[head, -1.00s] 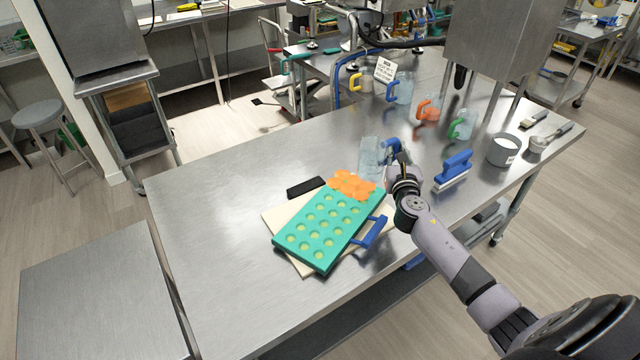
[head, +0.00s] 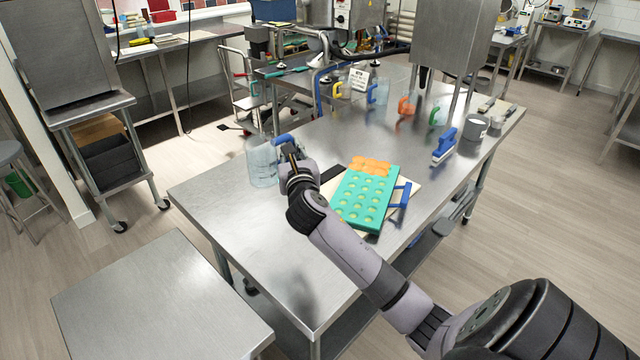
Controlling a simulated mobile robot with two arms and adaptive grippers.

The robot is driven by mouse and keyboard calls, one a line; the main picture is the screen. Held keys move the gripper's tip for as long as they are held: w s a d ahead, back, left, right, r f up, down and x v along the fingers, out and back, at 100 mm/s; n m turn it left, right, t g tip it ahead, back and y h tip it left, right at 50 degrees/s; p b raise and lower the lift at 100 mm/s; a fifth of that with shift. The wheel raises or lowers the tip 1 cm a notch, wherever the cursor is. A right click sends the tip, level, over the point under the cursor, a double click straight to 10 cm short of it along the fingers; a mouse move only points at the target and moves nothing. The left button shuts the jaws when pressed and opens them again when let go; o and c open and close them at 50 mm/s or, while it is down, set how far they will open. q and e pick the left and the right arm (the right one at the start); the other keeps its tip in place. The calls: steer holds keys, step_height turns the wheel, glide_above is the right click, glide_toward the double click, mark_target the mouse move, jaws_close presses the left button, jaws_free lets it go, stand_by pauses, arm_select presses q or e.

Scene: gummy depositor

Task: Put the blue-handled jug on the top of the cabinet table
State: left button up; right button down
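The blue-handled jug (head: 262,165) is clear and upright at the left of the long steel table, with its blue handle to the right. My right gripper (head: 290,152) is closed around that handle. I cannot tell whether the jug's base touches the table or hangs just above it. A plain steel-topped table (head: 160,298) stands at the lower left, apart from the long table. I cannot tell whether it is the cabinet table; its underside is hidden. My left gripper is out of view.
A green mould tray (head: 368,200) with orange gummies (head: 370,165) lies on a cream board. A blue brush (head: 445,145), a grey pot (head: 477,127) and orange- and green-handled jugs stand farther right. The lower-left tabletop is clear. A gap separates the tables.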

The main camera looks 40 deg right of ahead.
steer(key=f+b, duration=0.2)
steer(key=f, duration=0.6)
steer(key=f+b, duration=0.1)
steer(key=f, duration=0.6)
steer(key=shift+d+f+b, duration=0.2)
steer(key=shift+f+b, duration=0.15)
steer(key=shift+f, duration=0.05)
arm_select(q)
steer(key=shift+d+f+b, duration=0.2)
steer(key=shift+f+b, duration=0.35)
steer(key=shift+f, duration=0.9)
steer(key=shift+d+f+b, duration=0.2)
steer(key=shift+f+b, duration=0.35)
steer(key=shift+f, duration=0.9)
arm_select(e)
steer(key=shift+f, duration=2.1)
steer(key=shift+f, duration=0.25)
steer(key=c, duration=1.7)
jaws_free()
steer(key=shift+o, duration=0.6)
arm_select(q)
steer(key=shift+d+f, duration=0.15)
arm_select(e)
steer(key=shift+r, duration=0.15)
